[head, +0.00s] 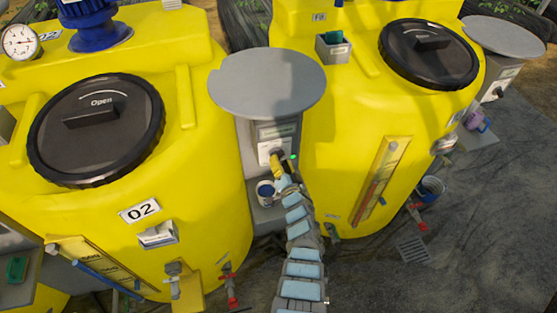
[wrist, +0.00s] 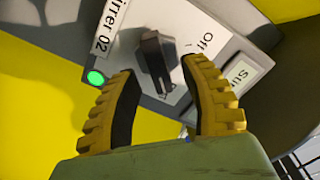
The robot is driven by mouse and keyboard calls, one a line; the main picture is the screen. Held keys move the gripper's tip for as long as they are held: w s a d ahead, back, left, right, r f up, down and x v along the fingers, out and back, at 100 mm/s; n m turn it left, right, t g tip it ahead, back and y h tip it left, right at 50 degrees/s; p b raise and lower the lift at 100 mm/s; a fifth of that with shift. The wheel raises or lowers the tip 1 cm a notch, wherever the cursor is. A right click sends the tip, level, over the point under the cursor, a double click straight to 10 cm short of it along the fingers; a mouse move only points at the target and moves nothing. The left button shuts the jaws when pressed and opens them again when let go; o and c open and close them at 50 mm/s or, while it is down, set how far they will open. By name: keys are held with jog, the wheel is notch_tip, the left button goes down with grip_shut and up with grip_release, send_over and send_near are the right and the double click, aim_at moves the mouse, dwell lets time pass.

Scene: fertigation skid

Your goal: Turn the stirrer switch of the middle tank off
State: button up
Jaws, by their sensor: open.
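The stirrer switch is a dark rotary knob (wrist: 156,52) on a light panel (wrist: 185,22) labelled "Stirrer 02" in the wrist view. An "Off" mark shows to the right of the knob, and a green lamp (wrist: 95,77) glows at the left. My gripper (wrist: 160,67) is open, with one yellow finger on each side of the knob; contact cannot be told. In the head view my gripper (head: 277,160) is at the front of the grey switch box (head: 277,130), hiding the knob. The yellow tank (head: 205,215) labelled 02 stands left of that box.
A round grey cover (head: 267,82) overhangs the switch box. A cup (head: 265,189) stands on a ledge below it. Another yellow tank (head: 340,150) is close on the right, with a sight gauge (head: 381,185). Valves with red handles stick out low down. Open ground lies at the lower right.

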jog(key=shift+b+x, duration=0.65)
jog(key=shift+x, duration=0.2)
jog(key=shift+w+a, duration=0.1)
jog(key=shift+w, duration=0.3)
jog(key=shift+s+f, duration=0.1)
grip_shut()
